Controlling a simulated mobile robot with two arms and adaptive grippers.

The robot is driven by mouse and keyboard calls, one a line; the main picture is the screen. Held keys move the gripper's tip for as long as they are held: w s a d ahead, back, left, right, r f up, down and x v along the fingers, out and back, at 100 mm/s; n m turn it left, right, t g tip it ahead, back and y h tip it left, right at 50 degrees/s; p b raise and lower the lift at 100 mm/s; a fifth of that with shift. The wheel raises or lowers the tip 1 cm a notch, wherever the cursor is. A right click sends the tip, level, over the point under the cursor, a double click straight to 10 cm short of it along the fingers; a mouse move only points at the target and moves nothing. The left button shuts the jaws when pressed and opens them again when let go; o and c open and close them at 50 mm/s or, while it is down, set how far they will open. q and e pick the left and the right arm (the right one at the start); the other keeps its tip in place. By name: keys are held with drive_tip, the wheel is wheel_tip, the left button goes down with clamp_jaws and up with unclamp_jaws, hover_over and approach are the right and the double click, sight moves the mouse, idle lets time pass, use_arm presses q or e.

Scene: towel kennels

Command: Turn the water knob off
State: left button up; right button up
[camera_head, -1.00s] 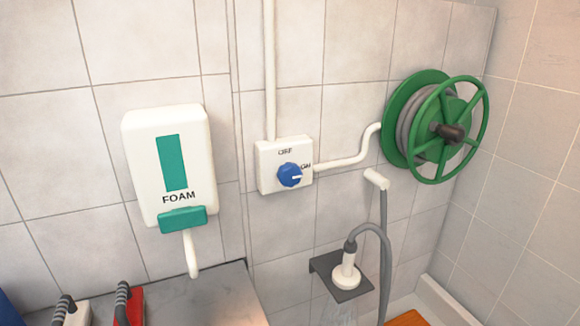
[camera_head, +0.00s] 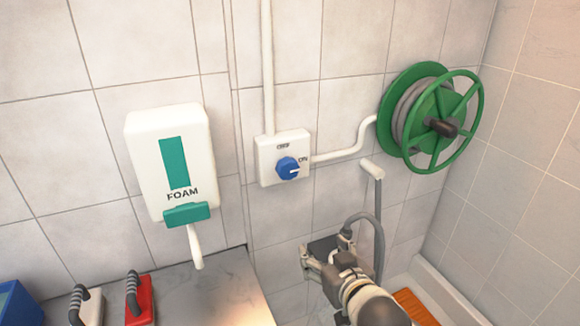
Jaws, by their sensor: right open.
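The blue water knob (camera_head: 287,168) sits on a white wall box (camera_head: 268,159) marked OFF above and ON to the right. Its white pointer faces right, toward ON. My right gripper (camera_head: 312,265) is below the knob and slightly right of it, apart from the box, with its fingers open and empty. It hides most of the shower head and its dark shelf (camera_head: 322,246). My left gripper is not in view.
A FOAM dispenser (camera_head: 165,140) hangs left of the box. A green hose reel (camera_head: 425,115) is at the right, with a grey hose (camera_head: 378,215) below. Red (camera_head: 139,300) and white brushes stand on the grey counter (camera_head: 215,290). The wall before the knob is clear.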

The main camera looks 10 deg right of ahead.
sight(290, 170)
drive_tip(key=w+a+r+n+t+y, duration=0.15)
drive_tip(key=w+r+t, duration=0.35)
drive_tip(key=r, duration=0.7)
drive_tip(key=shift+m+g+y, duration=0.25)
drive_tip(key=shift+g+y, duration=0.2)
drive_tip(key=shift+g, duration=0.15)
drive_tip(key=w+p, duration=0.1)
drive_tip(key=w, duration=0.2)
drive_tip(key=w+a, duration=0.1)
drive_tip(key=w, duration=0.2)
drive_tip(key=w+a+p, duration=0.1)
drive_tip(key=w, duration=0.2)
drive_tip(key=shift+w+a+p, duration=0.1)
drive_tip(key=shift+w+p, duration=0.1)
drive_tip(key=shift+p, duration=0.15)
drive_tip(key=shift+w+a, duration=0.15)
drive_tip(key=shift+w, duration=0.7)
drive_tip(key=c, duration=1)
